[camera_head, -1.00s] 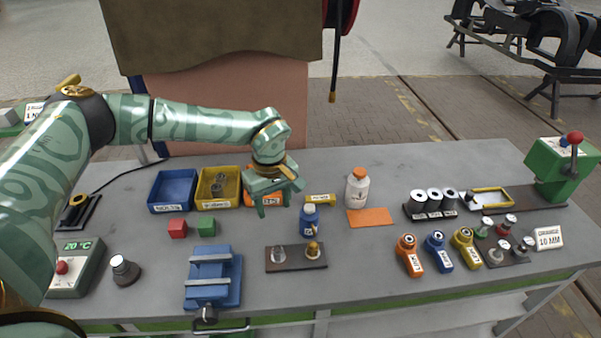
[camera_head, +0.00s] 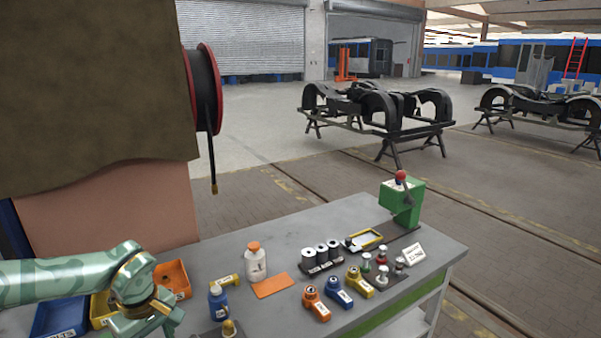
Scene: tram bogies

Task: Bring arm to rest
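My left arm comes in from the left edge in the head view, patterned in green. Its gripper (camera_head: 152,326) hangs over the near left part of the workbench (camera_head: 222,262), in front of the orange bin (camera_head: 176,276). The lower edge of the picture cuts off the gripper, so its fingertips and the gap between them are not clear. I see no object in it. My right arm and gripper are not in view.
The blue bin (camera_head: 58,318), yellow bin and blue bottle (camera_head: 218,302) are near the gripper. A white bottle (camera_head: 256,262), orange mat (camera_head: 272,286), black rollers (camera_head: 322,256), coloured handled tools (camera_head: 338,292) and a green lever box (camera_head: 402,202) stand to the right. Bogies (camera_head: 380,112) are beyond.

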